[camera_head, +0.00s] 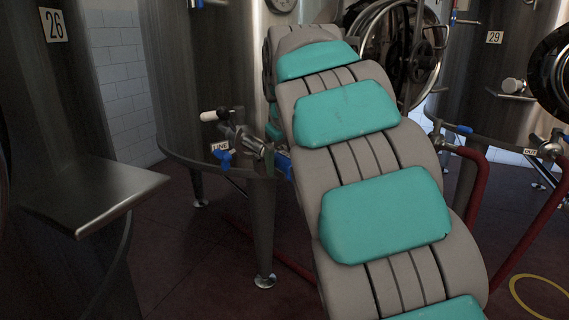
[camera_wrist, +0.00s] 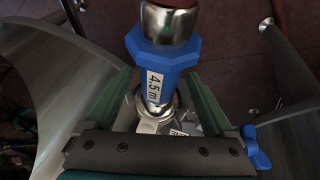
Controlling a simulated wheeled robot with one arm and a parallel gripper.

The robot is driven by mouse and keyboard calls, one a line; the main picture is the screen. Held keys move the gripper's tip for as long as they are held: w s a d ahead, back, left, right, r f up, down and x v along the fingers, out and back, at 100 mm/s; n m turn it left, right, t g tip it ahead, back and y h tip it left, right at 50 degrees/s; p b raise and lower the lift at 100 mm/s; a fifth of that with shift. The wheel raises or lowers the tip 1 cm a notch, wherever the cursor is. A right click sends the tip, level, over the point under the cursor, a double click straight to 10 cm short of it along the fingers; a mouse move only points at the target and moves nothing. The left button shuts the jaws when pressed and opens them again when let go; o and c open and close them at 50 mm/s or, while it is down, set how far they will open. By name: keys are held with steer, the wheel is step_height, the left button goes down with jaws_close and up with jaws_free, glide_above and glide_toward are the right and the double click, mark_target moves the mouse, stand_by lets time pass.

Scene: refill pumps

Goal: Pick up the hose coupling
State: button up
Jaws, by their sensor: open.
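The hose coupling (camera_wrist: 181,69) is in the upper middle of the wrist view. It has a blue faceted collar with a white "4.5 m" label and a shiny metal sleeve at the top edge. My gripper (camera_wrist: 163,82) is open, with one dark green finger on each side of the collar. The collar lies between the fingers in the picture; I cannot tell whether they touch it. Metal fittings show below the collar, partly hidden by my gripper's dark body.
In the head view a tank valve (camera_head: 240,137) with a white knob and blue lever is just left of my arm. A metal shelf (camera_head: 95,190) juts out at left under the plate 26 tank (camera_head: 60,110). Red hoses (camera_head: 477,185) stand at right. Dark floor shows between them.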

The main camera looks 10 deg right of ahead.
steer(key=shift+w+f, duration=0.25)
steer(key=shift+f, duration=0.2)
steer(key=shift+c, duration=0.4)
jaws_close()
